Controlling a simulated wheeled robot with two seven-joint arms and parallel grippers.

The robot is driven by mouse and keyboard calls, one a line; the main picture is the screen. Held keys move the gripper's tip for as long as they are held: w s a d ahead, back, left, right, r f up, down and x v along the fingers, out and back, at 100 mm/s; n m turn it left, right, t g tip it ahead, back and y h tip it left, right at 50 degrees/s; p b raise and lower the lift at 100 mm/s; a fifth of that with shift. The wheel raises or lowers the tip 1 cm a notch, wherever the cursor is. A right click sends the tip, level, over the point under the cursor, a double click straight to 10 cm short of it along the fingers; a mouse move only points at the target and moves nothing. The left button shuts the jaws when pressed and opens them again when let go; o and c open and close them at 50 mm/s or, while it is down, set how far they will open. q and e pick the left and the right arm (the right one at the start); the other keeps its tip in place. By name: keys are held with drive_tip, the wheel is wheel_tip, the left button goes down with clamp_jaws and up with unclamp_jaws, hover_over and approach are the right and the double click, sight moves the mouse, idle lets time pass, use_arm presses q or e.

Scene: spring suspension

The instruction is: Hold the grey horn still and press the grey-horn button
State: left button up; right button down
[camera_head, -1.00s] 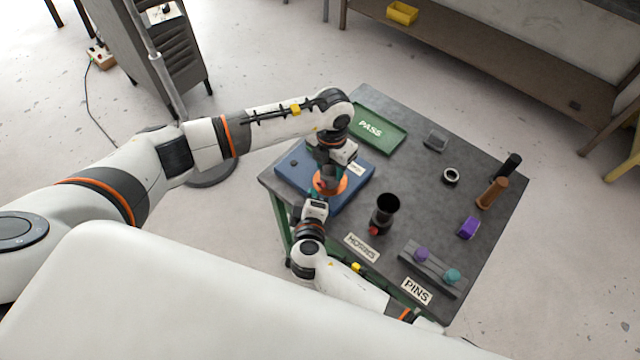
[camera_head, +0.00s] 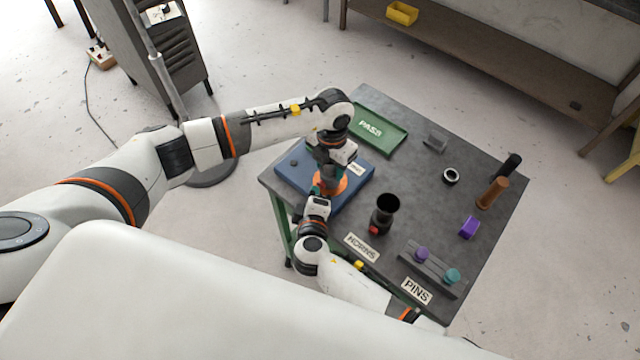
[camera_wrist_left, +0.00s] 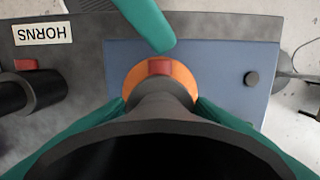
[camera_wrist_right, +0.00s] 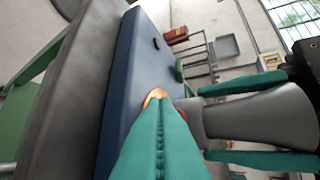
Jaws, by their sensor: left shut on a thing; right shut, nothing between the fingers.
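The grey horn (camera_wrist_left: 160,100) stands on an orange base ring (camera_wrist_left: 131,84) on the blue pad (camera_head: 290,178), its wide mouth towards the left wrist camera. My left gripper (camera_head: 326,176) is shut on the horn, one teal finger on each side. A red button (camera_wrist_left: 160,67) sits at the horn's foot. My right gripper (camera_wrist_left: 163,48) is shut and empty, its tip close beside the button; I cannot tell whether they touch. The right wrist view shows the right fingers (camera_wrist_right: 160,130) in front of the orange ring, with the grey horn (camera_wrist_right: 250,115) held sideways in that picture.
A black horn (camera_head: 383,217) with its own red button (camera_head: 374,230) stands near the HORNS label (camera_head: 361,248). A green PASS tray (camera_head: 391,139) lies behind the pad. A pin rack (camera_head: 437,270), a purple block (camera_head: 469,227) and brown and black cylinders are further right.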

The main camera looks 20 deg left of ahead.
drive_tip(key=shift+w+d, duration=0.3)
drive_tip(key=shift+w, duration=0.35)
idle(0.9)
drive_tip(key=shift+s, duration=0.1)
drive_tip(key=shift+s+a, duration=0.35)
drive_tip(key=shift+s, duration=0.55)
drive_tip(key=shift+s, duration=0.1)
drive_tip(key=s, duration=0.1)
drive_tip(key=s+a, duration=0.1)
drive_tip(key=s, duration=0.2)
drive_tip(key=shift+s+a+f, duration=0.1)
drive_tip(key=shift+s+a, duration=0.2)
drive_tip(key=shift+a, duration=0.1)
use_arm(q)
drive_tip(key=o, duration=1.1)
drive_tip(key=shift+o, duration=0.2)
